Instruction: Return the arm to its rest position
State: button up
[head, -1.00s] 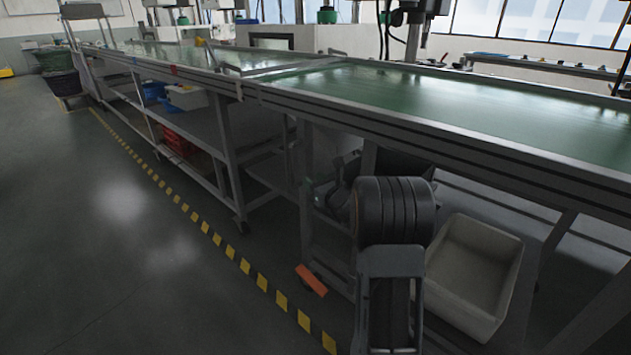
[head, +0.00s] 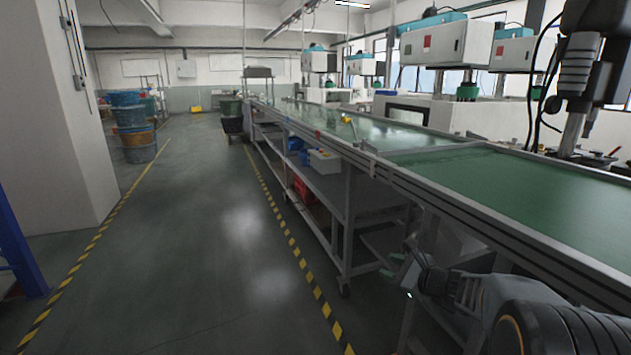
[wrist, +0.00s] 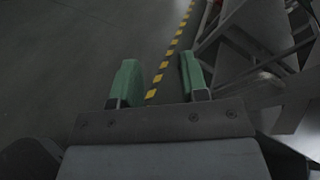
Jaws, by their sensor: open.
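My gripper (wrist: 161,80) shows in the wrist view with its two green-padded fingers spread apart. Nothing is between them. Below and beyond the fingers are the dark floor and a yellow-black floor stripe. In the head view my arm fills the lower right corner, beside the long green-topped bench (head: 500,185). Its end points left, at the bench's front side and below the top.
The bench's metal legs and lower shelf stand close to my arm. A robot-like machine (head: 580,75) stands at the upper right. Open floor (head: 220,240) lies to the left, with a pillar (head: 65,120) and stacked bins (head: 133,125) farther off.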

jog(key=s+a+r+n+g+h+p, duration=0.1)
jog(key=s+a+r+n+g+p, duration=0.2)
jog(key=s+a+r+n+p, duration=0.25)
jog(key=s+a+r+n+g+p, duration=0.35)
jog(key=s+r+n+p, duration=0.2)
jog(key=s, duration=0.25)
jog(key=s+d+r+n+g+h+p, duration=0.2)
jog(key=s+d+r+n+h+p, duration=0.3)
jog(key=s+r+n+h+p, duration=0.2)
jog(key=s+r+n+p, duration=0.2)
jog(key=s+n+p, duration=0.1)
jog(key=n, duration=0.1)
jog(key=shift+s+n+h, duration=0.3)
jog(key=shift+s+n, duration=0.1)
jog(key=shift+d, duration=0.15)
